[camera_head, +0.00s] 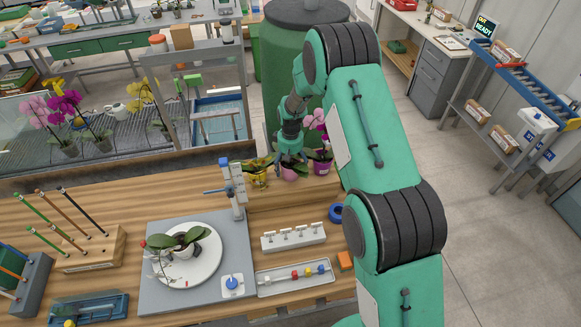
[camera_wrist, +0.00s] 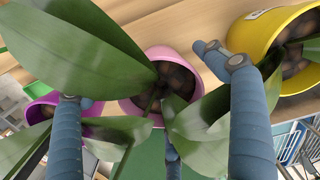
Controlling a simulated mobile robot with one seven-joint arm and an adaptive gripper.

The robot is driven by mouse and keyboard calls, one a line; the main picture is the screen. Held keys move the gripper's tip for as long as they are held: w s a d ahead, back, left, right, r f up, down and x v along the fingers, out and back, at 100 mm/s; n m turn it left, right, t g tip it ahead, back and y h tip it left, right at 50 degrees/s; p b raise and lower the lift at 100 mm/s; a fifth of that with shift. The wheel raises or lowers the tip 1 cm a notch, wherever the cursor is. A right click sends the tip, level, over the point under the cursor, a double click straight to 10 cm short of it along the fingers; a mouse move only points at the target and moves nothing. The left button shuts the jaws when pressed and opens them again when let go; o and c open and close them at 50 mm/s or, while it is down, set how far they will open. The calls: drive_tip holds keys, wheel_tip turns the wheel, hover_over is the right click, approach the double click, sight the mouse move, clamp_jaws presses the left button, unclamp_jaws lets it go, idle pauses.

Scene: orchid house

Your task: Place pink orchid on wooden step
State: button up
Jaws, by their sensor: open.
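A pink pot (camera_head: 289,173) with a green-leaved orchid stands at the back of the wooden bench, between a yellow pot (camera_head: 258,177) and a purple pot (camera_head: 321,163). My gripper (camera_head: 291,150) is over the pink pot. In the wrist view the pink pot (camera_wrist: 160,62) lies beyond my spread fingers (camera_wrist: 155,85), with broad leaves among them; nothing is clamped. Pink blooms (camera_head: 317,122) show beside my arm; I cannot tell which pot bears them. The wood below the pots (camera_head: 295,195) looks like a low step, partly hidden by my arm.
The yellow pot (camera_wrist: 248,38) and purple pot (camera_wrist: 38,104) stand close on either side of the pink one. A blue-and-grey stand (camera_head: 238,190), a white plate with a plant (camera_head: 205,268) and a white rack (camera_head: 293,238) occupy the bench nearer by.

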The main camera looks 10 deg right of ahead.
drive_tip(key=shift+r, duration=0.1)
wheel_tip(320, 180, up, 12)
drive_tip(key=b, duration=0.1)
idle(0.7)
idle(0.4)
